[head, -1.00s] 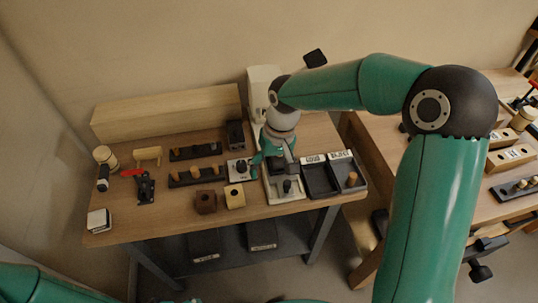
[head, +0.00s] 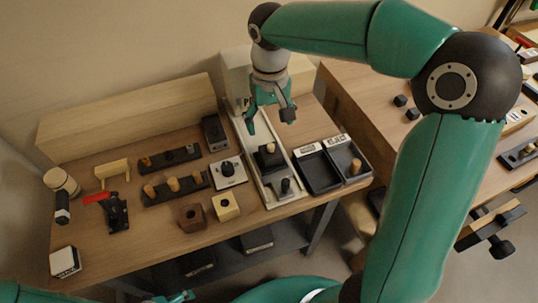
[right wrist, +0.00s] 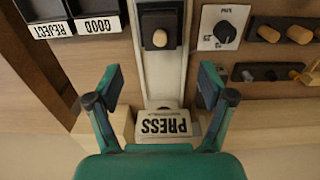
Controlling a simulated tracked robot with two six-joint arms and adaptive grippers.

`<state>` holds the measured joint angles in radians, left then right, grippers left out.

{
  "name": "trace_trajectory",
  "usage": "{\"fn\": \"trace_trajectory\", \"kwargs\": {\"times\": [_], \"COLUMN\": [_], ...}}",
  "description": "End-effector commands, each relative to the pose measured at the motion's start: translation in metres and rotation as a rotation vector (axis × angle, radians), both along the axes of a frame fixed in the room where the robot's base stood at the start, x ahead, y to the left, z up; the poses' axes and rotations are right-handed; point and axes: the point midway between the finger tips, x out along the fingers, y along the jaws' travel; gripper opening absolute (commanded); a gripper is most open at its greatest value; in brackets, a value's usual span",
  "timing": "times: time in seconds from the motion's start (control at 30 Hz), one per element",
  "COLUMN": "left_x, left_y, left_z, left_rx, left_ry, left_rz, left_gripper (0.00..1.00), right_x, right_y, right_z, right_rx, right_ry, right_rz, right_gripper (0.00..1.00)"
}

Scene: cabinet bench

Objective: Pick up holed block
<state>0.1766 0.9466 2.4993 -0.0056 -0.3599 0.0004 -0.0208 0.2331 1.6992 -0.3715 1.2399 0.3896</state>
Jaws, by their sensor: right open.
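Two holed blocks sit side by side near the bench's front edge in the head view: a dark brown block (head: 192,217) and a pale wooden block (head: 227,207), each with a dark round hole. My right gripper (head: 269,121) is open and empty above the back part of the press, apart from both blocks. In the right wrist view its spread fingers (right wrist: 160,84) have nothing between them. Neither holed block can be made out there. A small part of my left gripper (head: 178,297) may show at the bottom edge; its jaws cannot be read.
A dark block with a pale top (right wrist: 160,38) sits on the press's pale base. Good and reject trays (head: 318,172) stand right of it. A dial box (head: 228,173) and peg racks (head: 177,187) lie left.

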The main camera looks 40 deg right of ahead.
Motion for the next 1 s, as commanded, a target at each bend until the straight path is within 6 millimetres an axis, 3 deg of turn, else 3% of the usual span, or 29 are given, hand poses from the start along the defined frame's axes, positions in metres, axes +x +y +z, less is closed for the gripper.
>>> {"fn": "trace_trajectory", "kwargs": {"times": [0.03, 0.2, 0.47, 0.8, 1.0], "left_x": [0.000, 0.000, 0.000, 0.000, 0.000], "left_y": [0.000, 0.000, 0.000, 0.000, 0.000], "left_z": [-0.002, -0.004, -0.004, -0.002, -0.002], "left_rx": [0.000, 0.000, 0.000, 0.000, 0.000], "left_ry": [0.000, 0.000, -0.001, -0.001, -0.001], "left_rz": [0.000, 0.000, 0.000, 0.000, 0.000], "left_gripper": [0.89, 0.89, 0.89, 0.89, 0.89], "right_x": [0.000, 0.001, 0.001, -0.001, 0.000], "right_y": [0.000, 0.001, 0.002, 0.002, 0.003], "right_z": [-0.013, -0.041, -0.058, -0.101, -0.106], "right_rx": [-0.001, 0.001, 0.000, 0.000, 0.000], "right_ry": [0.004, 0.003, 0.002, 0.001, 0.000], "right_rz": [0.002, 0.004, 0.006, 0.005, 0.006], "right_gripper": [0.81, 0.81, 0.81, 0.81, 0.81]}}
